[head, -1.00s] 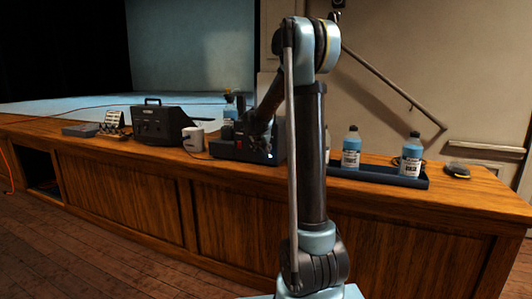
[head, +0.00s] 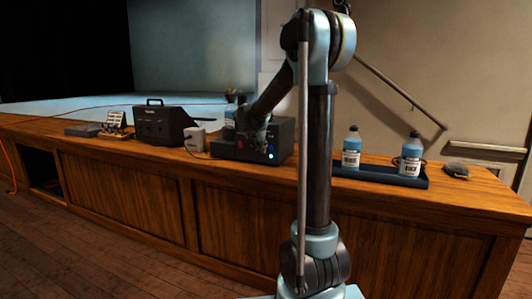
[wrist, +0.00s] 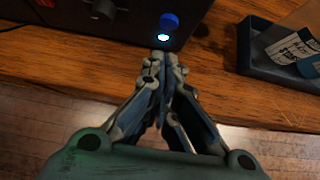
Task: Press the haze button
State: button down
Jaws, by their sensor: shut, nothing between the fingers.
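A dark box-shaped machine (head: 283,139) stands on the wooden desk, with its front panel facing me. In the wrist view its panel (wrist: 130,30) shows a round blue button (wrist: 169,20) with a small glowing blue-white light (wrist: 163,38) just below it. The light also shows in the head view (head: 271,156). I cannot read any label for haze. My gripper (wrist: 163,55) is shut and empty, its tips just short of the glowing light in the wrist picture; contact cannot be told. In the head view my gripper (head: 250,138) partly hides the panel.
A blue tray (head: 385,178) with two blue bottles (head: 351,150) (head: 411,158) stands to the right. A white mug (head: 195,139) and a black case (head: 160,125) stand to the left. The desk's front edge runs below my gripper.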

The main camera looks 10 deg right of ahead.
jog(key=v, duration=0.6)
dwell(0.6)
jog(key=s+d+f+m+g+y, duration=0.1)
jog(key=s+d+f+m, duration=0.15)
jog(key=s+m, duration=0.4)
jog(key=s+d+f+m+g, duration=0.1)
jog(key=s+d+f+m, duration=0.15)
jog(key=s, duration=0.65)
jog(key=s+d+f+m+g+y, duration=0.1)
jog(key=s+d+f+m, duration=0.15)
jog(key=s+m, duration=0.45)
jog(key=s+f+m+g+y, duration=0.1)
jog(key=s+f+m, duration=0.5)
jog(key=s, duration=0.4)
jog(key=s+a+f+m+g+y, duration=0.1)
jog(key=s+f+m, duration=0.6)
jog(key=s, duration=0.4)
jog(key=shift+s+f+m+g+y, duration=0.2)
jog(key=shift+s+m+g+y, duration=0.05)
jog(key=shift+m+g+y, duration=0.05)
jog(key=shift+w+f, duration=0.2)
jog(key=shift+w, duration=0.2)
